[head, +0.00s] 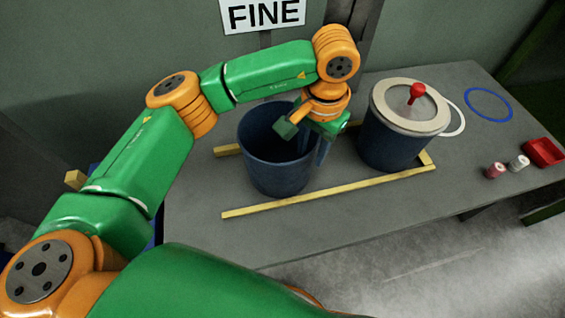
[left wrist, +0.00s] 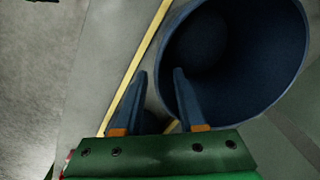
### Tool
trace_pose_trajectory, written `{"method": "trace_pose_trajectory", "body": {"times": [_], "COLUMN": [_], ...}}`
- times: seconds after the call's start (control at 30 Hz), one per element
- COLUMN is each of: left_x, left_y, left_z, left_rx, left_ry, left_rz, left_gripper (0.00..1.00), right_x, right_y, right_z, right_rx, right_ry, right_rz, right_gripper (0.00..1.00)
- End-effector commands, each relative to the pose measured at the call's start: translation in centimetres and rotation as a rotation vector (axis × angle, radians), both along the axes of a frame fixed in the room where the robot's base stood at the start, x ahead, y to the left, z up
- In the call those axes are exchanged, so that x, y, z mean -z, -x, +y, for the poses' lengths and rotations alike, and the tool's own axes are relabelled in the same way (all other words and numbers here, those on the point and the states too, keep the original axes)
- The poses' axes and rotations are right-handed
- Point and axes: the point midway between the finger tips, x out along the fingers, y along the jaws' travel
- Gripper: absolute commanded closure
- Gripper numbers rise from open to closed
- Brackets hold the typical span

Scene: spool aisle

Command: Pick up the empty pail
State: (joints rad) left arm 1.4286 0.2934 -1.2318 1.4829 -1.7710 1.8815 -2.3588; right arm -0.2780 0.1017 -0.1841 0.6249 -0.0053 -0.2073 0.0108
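The open pail (head: 268,172) is dark blue and stands upright on the grey table, with nothing visible inside it. A second dark blue pail (head: 387,143) to its right has a pale lid with a red knob (head: 417,90). My left gripper (head: 323,152) points down at the right side of the open pail's rim. In the left wrist view the fingers (left wrist: 160,72) are apart. One finger overlaps the open pail (left wrist: 270,85) at its rim and the other is outside it. I cannot tell whether either touches the wall. My right gripper is not in view.
Yellow strips (head: 330,193) lie on the table (head: 400,215) around the pails. A blue ring (head: 489,104), red and white spools (head: 495,170), and a red tray (head: 543,153) are at the right. A "FINE" sign (head: 263,15) hangs behind. The table front is clear.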

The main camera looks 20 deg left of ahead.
Motion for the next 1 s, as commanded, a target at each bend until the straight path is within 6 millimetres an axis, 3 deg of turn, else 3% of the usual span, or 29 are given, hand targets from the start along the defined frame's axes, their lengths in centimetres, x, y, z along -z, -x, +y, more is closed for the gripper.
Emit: {"method": "trace_pose_trajectory", "body": {"times": [0.37, 0.63, 0.77, 0.8, 1.0], "left_x": [6.3, 6.8, 6.8, 6.8, 6.8], "left_y": [0.3, 0.2, 0.2, 0.2, 0.2], "left_z": [0.5, 0.5, 0.5, 0.5, 0.5], "left_rx": [-0.002, -0.002, -0.002, -0.002, -0.002], "left_ry": [0.001, 0.002, 0.002, 0.002, 0.003], "left_rz": [0.005, 0.001, 0.001, 0.001, 0.002], "left_gripper": [0.60, 0.60, 0.95, 1.00, 1.00], "right_x": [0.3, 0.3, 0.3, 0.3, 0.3], "right_y": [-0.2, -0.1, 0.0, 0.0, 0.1], "right_z": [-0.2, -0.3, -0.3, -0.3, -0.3], "right_rx": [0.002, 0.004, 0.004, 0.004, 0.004], "right_ry": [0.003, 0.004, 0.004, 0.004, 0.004], "right_rz": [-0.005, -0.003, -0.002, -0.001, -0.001], "right_gripper": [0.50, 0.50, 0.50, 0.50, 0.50]}}
